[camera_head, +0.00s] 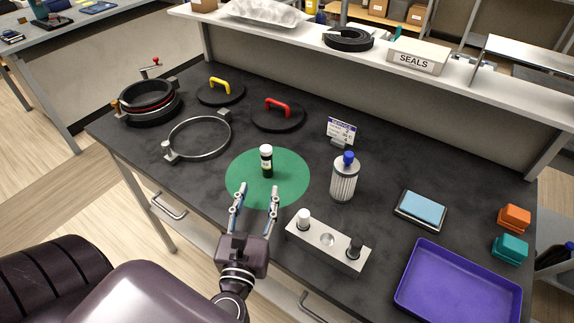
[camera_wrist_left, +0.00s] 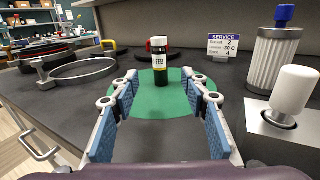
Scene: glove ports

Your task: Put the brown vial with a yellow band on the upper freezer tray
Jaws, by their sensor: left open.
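No freezer or freezer tray shows. My right gripper is not in view.
Right of my left gripper is a metal block (camera_head: 327,240) with a white and a black knob-like piece. A blue-topped filter cylinder (camera_head: 343,180) and service card (camera_head: 341,130) stand beyond. A purple tray (camera_head: 458,285) lies at right; a metal ring (camera_head: 199,137) lies left.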

